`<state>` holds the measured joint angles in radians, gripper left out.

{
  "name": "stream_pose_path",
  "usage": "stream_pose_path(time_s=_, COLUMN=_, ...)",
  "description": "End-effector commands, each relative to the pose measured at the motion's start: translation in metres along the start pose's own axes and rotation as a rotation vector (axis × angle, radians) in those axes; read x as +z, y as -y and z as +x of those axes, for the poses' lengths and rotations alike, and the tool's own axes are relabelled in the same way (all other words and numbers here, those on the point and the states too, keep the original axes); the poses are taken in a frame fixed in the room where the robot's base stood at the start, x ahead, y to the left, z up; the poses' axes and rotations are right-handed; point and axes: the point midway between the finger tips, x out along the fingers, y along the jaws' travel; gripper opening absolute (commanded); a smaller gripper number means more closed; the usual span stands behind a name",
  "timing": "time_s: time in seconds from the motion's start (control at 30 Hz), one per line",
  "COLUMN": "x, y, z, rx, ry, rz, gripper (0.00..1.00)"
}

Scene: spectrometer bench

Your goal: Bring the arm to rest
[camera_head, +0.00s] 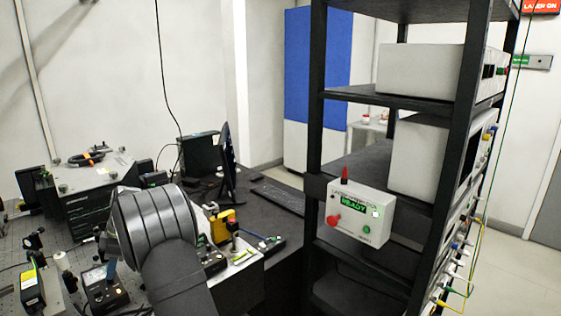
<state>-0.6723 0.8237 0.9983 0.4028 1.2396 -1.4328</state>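My arm shows at the bottom centre as a dark grey rounded link with a ribbed joint, reaching up over the front of the bench. My gripper is not in view; I cannot see whether it holds anything.
A black rack (317,120) with white instruments (420,70) stands close on the right. A white control box (360,212) reading READY hangs on it. The optical bench (40,240) at left is crowded with devices. A monitor (228,160) and keyboard (278,196) stand behind my arm.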

Motion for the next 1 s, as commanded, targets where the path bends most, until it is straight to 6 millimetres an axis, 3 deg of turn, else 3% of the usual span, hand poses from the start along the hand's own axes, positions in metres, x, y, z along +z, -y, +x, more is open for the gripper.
stream_pose_path(time_s=0.73, x=0.0, y=0.0, z=-0.15, rx=0.003, ry=0.0, rz=0.004, gripper=0.39)
stream_pose_path(time_s=1.0, x=-0.029, y=-0.01, z=-0.128, rx=0.112, ry=-0.112, rz=0.047, gripper=0.39)
